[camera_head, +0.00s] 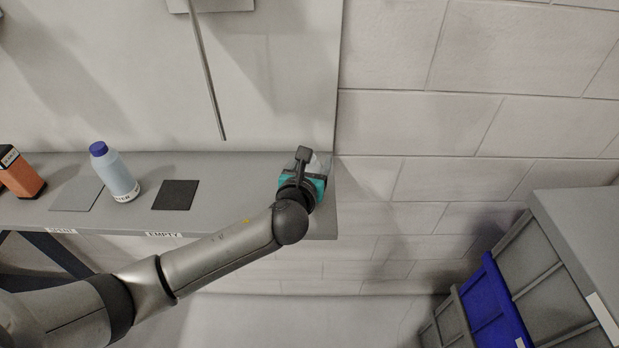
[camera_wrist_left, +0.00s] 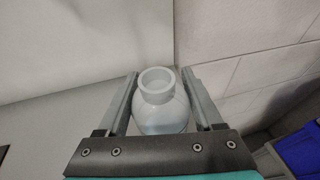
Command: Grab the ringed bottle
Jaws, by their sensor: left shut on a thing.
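My left gripper (camera_head: 308,170) is at the right end of the grey shelf. In the left wrist view, my left gripper (camera_wrist_left: 163,95) has a finger on each side of a pale, uncapped bottle (camera_wrist_left: 160,110) and is shut on it. The bottle is upright, with a round, ring-like rim at its open neck; its lower part is hidden by the gripper. In the head view the gripper hides most of it. Another pale blue bottle (camera_head: 118,178) with a blue cap stands on the shelf to the left, apart from the gripper. My right gripper is not in view.
The grey shelf (camera_head: 240,190) holds a dark square pad (camera_head: 175,195) near an "EMPTY" label, a lighter pad (camera_head: 77,193) and an orange container (camera_head: 20,175). A thin rod (camera_head: 208,80) hangs above. Grey and blue bins (camera_head: 497,300) stand at lower right.

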